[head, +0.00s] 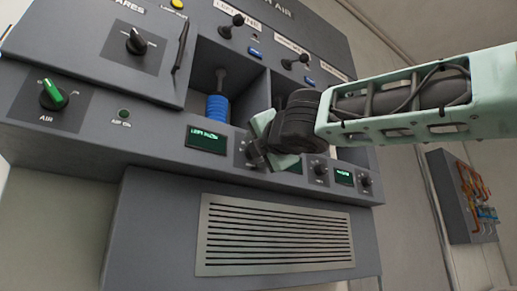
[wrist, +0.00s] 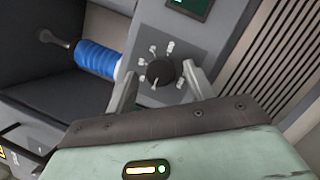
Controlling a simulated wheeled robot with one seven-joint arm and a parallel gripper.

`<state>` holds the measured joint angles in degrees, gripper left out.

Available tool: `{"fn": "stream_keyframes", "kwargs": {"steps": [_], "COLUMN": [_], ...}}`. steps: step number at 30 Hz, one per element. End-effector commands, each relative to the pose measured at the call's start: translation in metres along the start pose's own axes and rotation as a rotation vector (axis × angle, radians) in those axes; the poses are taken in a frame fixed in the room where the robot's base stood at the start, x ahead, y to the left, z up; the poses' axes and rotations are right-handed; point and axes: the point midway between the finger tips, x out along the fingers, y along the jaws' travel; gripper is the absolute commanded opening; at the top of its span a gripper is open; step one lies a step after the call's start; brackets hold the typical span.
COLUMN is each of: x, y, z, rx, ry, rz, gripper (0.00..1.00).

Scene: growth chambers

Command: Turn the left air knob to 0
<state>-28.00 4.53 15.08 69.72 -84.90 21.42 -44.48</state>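The left air knob (wrist: 160,73) is a small round dark knob on a grey plate with white marks around it, in the wrist view. Its pointer setting is too small to read with certainty. In the head view it is mostly hidden behind my gripper (head: 262,140), beside the green left display (head: 207,139). My gripper is open in the wrist view (wrist: 163,82), with one finger on each side of the knob. Small gaps seem to show between fingers and knob; I cannot tell whether either finger touches it.
A blue ribbed cylinder (head: 217,108) stands in a recess above the panel, near the left finger in the wrist view. A green-handled AIR knob (head: 53,95) is at far left. More small knobs (head: 320,169) lie to the right. A vent grille (head: 275,235) is below.

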Motion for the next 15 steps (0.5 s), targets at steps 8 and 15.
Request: {"fn": "stream_keyframes", "kwargs": {"steps": [8, 15], "x": [-0.005, -0.046], "y": [0.000, -0.002], "z": [0.000, -0.001], "rx": [0.001, 0.001], "ry": [-0.001, -0.003], "rz": [0.001, 0.003], "gripper": [0.53, 0.53]}}
